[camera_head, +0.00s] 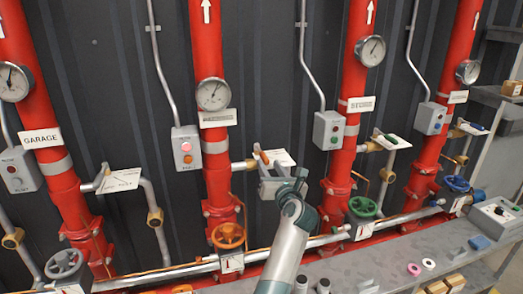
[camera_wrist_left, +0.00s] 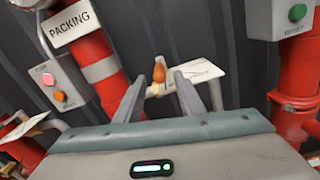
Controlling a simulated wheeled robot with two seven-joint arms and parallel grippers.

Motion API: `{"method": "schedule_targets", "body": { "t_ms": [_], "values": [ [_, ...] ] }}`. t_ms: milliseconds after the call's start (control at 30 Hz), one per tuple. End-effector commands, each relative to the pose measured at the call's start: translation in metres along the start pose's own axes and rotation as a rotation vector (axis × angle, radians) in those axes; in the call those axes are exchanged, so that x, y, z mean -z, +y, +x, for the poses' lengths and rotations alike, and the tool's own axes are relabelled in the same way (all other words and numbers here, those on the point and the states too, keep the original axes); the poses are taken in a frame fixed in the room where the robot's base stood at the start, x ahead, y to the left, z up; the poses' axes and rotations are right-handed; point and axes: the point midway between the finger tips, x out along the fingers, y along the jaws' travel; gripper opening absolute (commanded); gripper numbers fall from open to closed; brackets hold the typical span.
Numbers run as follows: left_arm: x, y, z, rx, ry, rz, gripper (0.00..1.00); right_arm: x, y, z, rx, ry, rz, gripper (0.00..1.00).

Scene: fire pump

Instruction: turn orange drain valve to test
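The small orange drain valve handle (camera_head: 262,155) sits on a short pipe right of the second red pipe, beside a white label plate (camera_head: 280,157). In the left wrist view the orange handle (camera_wrist_left: 158,73) stands upright, with a brass part below it and the white plate (camera_wrist_left: 201,72) to its right. My left gripper (camera_head: 272,174) is just below and in front of the valve. Its fingers (camera_wrist_left: 159,85) are apart, and the handle appears between their tips in the wrist view. I cannot tell whether they touch it. My right gripper is not in view.
Several red pipes with gauges line the dark wall. A control box (camera_head: 186,148) and an orange handwheel (camera_head: 228,236) are on the second pipe's side. A green handwheel (camera_head: 362,207) is to the right. A grey bench (camera_head: 395,262) with small objects runs along the front right.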

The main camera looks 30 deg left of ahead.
Motion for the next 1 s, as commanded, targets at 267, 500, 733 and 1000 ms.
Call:
{"method": "schedule_targets", "body": {
  "t_ms": [267,500,733,1000],
  "values": [
    [-0.003,0.001,0.052,-0.001,-0.001,0.003,0.36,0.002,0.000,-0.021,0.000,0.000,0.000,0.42],
    [-0.002,0.001,0.083,0.000,0.000,0.003,0.36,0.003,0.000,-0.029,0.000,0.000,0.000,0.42],
    [0.000,0.000,0.093,0.000,0.000,0.000,0.36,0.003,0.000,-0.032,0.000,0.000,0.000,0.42],
    [0.000,0.000,0.094,0.000,0.000,0.000,0.36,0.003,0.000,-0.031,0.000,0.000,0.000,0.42]
  ]
}}
